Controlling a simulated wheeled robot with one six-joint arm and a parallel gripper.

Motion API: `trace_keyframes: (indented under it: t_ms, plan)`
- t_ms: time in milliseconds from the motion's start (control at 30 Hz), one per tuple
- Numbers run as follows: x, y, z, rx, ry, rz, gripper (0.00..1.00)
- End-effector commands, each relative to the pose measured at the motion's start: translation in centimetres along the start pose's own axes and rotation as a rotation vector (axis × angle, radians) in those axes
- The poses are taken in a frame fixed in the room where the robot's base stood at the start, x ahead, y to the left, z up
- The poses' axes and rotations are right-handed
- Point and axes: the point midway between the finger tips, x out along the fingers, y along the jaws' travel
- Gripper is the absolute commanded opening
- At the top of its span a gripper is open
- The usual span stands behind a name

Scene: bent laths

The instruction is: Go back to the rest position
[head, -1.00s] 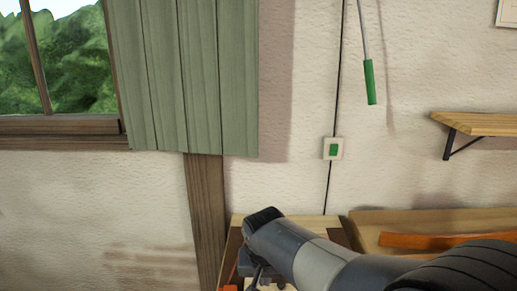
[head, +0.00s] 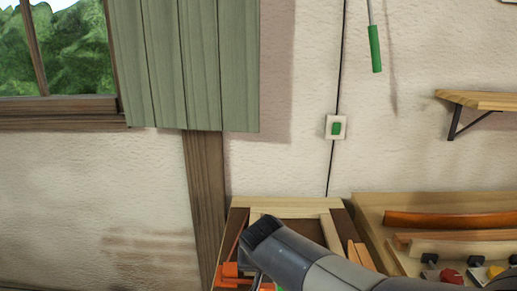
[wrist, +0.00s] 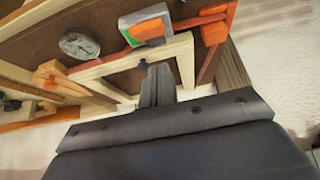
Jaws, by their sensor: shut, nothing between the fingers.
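My gripper (wrist: 154,70) shows at the middle of the wrist view, its two grey fingers together with nothing between them. It points toward a pale wooden frame (wrist: 183,60) around a dark brown panel; whether it touches the frame cannot be told. In the head view my dark grey arm reaches in from the lower right to the bench, and the gripper itself is mostly hidden or cut off at the bottom edge.
A round dial (wrist: 79,44) and a box with a green and orange face (wrist: 145,26) are close to the gripper. Orange clamp parts (head: 232,274) lie left of my arm. A tray (head: 372,203) with curved laths (head: 445,219) stands right.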

Motion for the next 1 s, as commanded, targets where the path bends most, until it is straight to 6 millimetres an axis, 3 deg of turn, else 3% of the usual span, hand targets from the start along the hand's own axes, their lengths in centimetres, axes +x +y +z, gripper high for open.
trace_keyframes:
  t_ms: [367, 400, 833, 1000]
  plan:
    - [-0.2, 0.1, 1.2, 0.005, 0.117, -0.012, 0.00]
    - [-1.7, 0.1, 0.7, 0.006, 0.117, -0.013, 0.00]
    - [-10.3, 0.2, -0.2, 0.006, 0.113, -0.013, 0.00]
    - [-6.5, 0.3, 0.4, 0.004, 0.103, -0.004, 0.00]
